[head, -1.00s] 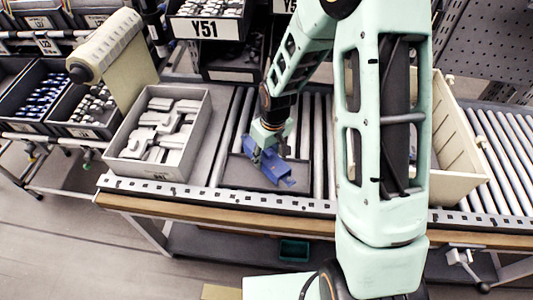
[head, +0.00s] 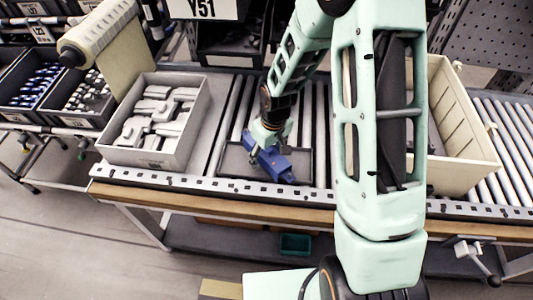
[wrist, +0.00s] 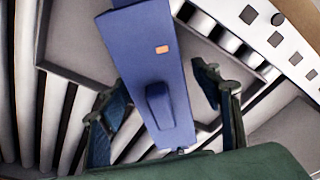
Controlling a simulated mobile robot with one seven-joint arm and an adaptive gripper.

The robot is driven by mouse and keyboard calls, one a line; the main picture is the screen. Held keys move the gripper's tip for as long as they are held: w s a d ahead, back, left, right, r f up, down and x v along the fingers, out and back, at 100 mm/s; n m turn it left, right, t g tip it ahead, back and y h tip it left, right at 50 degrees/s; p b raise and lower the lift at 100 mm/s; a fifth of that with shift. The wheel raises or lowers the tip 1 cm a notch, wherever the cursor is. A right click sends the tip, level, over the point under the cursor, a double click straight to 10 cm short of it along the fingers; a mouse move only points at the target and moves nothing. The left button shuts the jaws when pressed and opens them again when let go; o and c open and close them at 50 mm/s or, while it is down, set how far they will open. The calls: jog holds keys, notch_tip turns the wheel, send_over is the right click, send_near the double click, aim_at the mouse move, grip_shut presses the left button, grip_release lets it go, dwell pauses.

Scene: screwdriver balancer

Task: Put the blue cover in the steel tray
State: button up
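The blue cover (head: 273,163) is a long blue piece with a raised rib and a small orange mark. It lies slantwise over the flat grey steel tray (head: 236,163) on the roller conveyor. Whether it rests fully on the tray floor I cannot tell. In the wrist view the cover (wrist: 150,50) runs between my two fingers, and one end is cut off by the top of the picture. My gripper (wrist: 160,88) is open, one finger on each side of the cover, with gaps showing. In the head view my gripper (head: 262,136) is just above the cover's far left end.
A grey bin (head: 190,152) of pale grey parts stands left of the tray. A beige crate (head: 470,150) stands to the right, partly behind my arm. Dark bins of small parts (head: 28,88) are at the far left. The conveyor's front rail (head: 230,190) runs before the tray.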

aim_at(270, 150)
jog(key=shift+r, duration=0.2)
jog(key=shift+r, duration=0.25)
jog(key=r, duration=0.3)
jog(key=s+r, duration=0.1)
jog(key=r, duration=0.3)
jog(key=d+r, duration=0.1)
jog(key=r, duration=0.3)
jog(key=shift+s+r, duration=0.1)
jog(key=shift+s, duration=0.15)
dwell(1.1)
